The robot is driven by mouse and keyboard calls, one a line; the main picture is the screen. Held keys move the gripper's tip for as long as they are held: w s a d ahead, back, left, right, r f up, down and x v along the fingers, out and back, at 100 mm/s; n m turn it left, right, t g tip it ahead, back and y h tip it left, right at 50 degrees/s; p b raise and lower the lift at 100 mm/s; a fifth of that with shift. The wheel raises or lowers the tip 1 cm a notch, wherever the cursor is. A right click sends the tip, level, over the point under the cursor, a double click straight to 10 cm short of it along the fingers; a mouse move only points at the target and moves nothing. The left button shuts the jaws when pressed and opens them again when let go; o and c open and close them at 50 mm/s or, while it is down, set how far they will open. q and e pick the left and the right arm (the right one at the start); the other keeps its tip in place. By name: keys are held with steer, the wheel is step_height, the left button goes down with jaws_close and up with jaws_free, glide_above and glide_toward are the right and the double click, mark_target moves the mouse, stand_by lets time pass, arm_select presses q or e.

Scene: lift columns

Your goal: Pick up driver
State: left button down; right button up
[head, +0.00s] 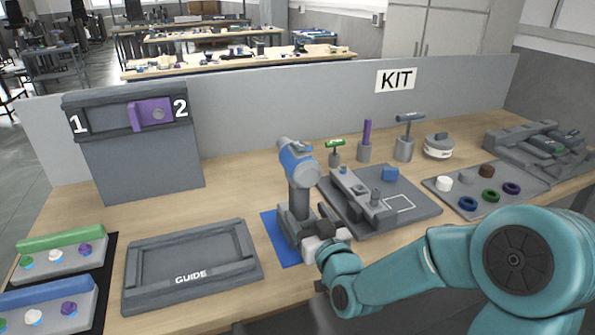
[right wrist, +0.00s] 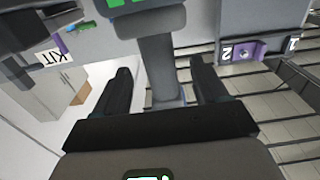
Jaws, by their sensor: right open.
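The driver (head: 300,170), a power tool with a blue and grey head and a grey handle, stands upright on a blue mat (head: 269,228) near the middle of the bench. My right gripper (head: 316,230) is low at the driver's handle, on its right side. In the right wrist view, the grey handle (right wrist: 160,68) stands between the two spread fingers of my right gripper (right wrist: 164,82), with gaps visible beside it. The jaws are open. My arm and gripper partly hide the driver's base in the head view. My left gripper is not in view.
A grey fixture tray (head: 425,208) stands close on the right, behind my right arm. A grey GUIDE tray (head: 145,298) lies on the left. Upright tools, including a T-handled one (head: 404,148), stand behind. A low partition (head: 260,118) closes the back.

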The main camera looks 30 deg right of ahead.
steer(key=x, duration=0.2)
steer(key=shift+w+d+f, duration=0.1)
steer(key=shift+w+f, duration=0.05)
steer(key=shift+w, duration=0.15)
steer(key=p+x, duration=0.1)
steer(key=x, duration=0.4)
steer(key=shift+w+d+p, duration=0.1)
steer(key=shift+w+p, duration=0.25)
steer(key=shift+p, duration=0.05)
steer(key=shift+s, duration=0.1)
jaws_close()
steer(key=shift+r, duration=0.35)
